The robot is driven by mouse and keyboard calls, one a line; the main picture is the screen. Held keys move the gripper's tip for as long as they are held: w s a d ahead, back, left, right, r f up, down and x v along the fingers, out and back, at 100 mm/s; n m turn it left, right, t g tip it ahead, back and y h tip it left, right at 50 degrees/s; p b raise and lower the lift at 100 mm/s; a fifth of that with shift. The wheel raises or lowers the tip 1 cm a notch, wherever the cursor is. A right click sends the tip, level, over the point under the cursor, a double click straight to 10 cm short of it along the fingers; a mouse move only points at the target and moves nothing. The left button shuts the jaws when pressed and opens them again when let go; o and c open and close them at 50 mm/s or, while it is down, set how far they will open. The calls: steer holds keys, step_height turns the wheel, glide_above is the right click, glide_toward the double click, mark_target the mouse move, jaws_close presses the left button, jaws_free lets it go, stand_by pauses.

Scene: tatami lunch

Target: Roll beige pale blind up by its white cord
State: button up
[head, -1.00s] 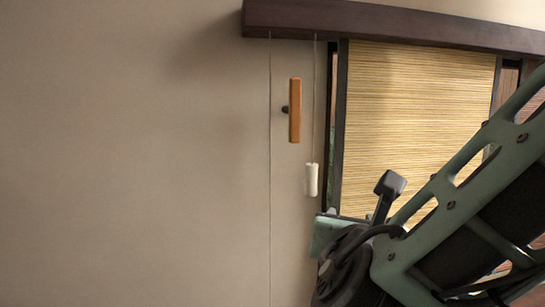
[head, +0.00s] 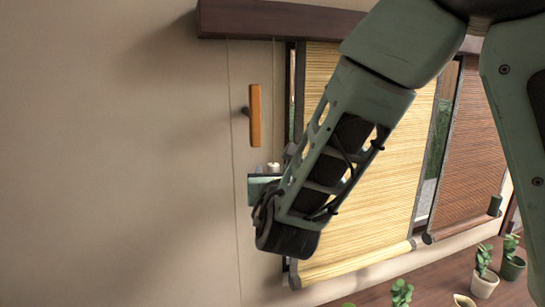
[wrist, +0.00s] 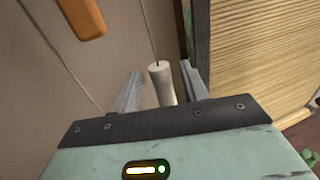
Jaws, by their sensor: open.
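The beige pale blind (head: 385,205) hangs unrolled over the window, its rolled bottom edge low down. It also shows at the right of the wrist view (wrist: 265,55). A thin white cord (head: 273,100) runs down beside it to a white cylindrical pull (wrist: 161,85), whose top just shows above my gripper in the head view (head: 273,167). My gripper (wrist: 160,72) is open, with one finger on each side of the pull and gaps visible. The pull's lower end is hidden behind the gripper body.
A wooden cleat (head: 255,115) sticks out from the wall (head: 120,160) above left of my gripper. Another thin cord (head: 232,150) hangs left of it. A reddish-brown blind (head: 480,155) hangs to the right. Potted plants (head: 485,283) stand at the lower right.

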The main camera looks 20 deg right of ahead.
mark_target(273, 166)
steer(key=shift+p+x, duration=0.6)
steer(key=shift+x, duration=1.5)
